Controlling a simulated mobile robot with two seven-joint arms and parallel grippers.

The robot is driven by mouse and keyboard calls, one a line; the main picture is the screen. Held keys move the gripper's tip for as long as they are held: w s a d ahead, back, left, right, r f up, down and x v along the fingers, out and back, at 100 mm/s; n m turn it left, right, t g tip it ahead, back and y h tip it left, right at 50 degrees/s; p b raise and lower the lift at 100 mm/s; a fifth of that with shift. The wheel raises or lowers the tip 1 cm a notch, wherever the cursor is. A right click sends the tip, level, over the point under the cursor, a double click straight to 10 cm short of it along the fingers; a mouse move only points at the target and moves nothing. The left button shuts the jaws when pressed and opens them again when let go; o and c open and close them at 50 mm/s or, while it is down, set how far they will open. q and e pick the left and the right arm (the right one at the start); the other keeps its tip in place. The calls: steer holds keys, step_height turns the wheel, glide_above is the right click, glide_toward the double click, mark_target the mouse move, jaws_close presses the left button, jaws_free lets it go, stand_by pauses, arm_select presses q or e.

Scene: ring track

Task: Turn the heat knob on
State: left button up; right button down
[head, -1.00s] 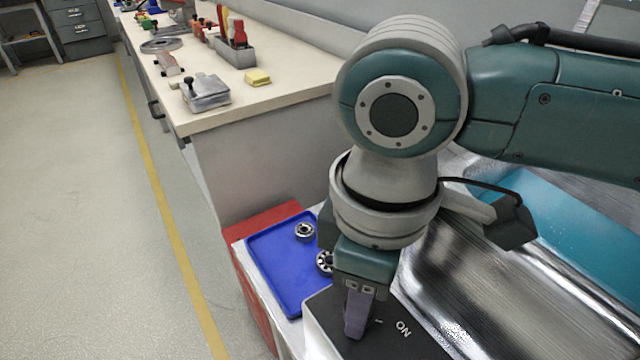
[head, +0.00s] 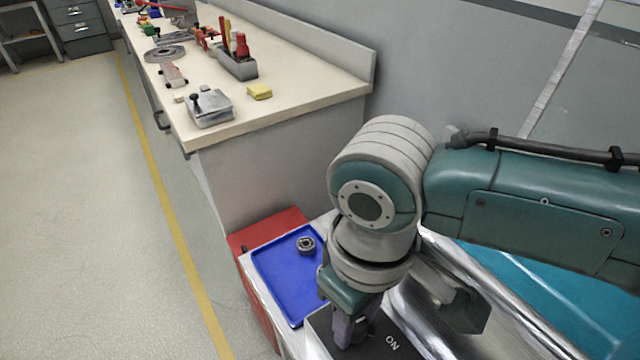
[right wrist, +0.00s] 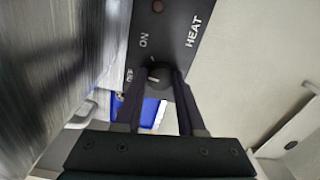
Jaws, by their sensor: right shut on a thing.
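The heat knob (right wrist: 157,73) is a dark round knob with a pale mark, on a black panel (right wrist: 172,42) with HEAT, ON and OFF lettering. Exactly which label the mark points to is hard to tell. In the right wrist view my right gripper (right wrist: 156,82) has its two dark fingers on either side of the knob, shut on it. In the head view my right gripper (head: 347,332) points down onto the black panel (head: 385,345), beside the ON lettering; the knob is mostly hidden there by the fingers. My left gripper is not in view.
A shiny metal tank with blue liquid (head: 545,285) is at the right. A bench (head: 285,98) with tools stands behind. The floor at left is clear.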

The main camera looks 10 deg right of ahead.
steer(key=m+p, duration=0.1)
steer(key=m, duration=0.1)
steer(key=m+p, duration=0.2)
steer(key=shift+a+r+m, duration=0.15)
steer(key=shift+r+m, duration=0.05)
steer(key=shift+m, duration=0.1)
steer(key=shift+f+m+p, duration=0.15)
steer(key=shift+m+p, duration=0.85)
steer(key=shift+m, duration=1)
steer(key=c, duration=0.5)
jaws_free()
step_height(320, 180, up, 10)
steer(key=p, duration=0.4)
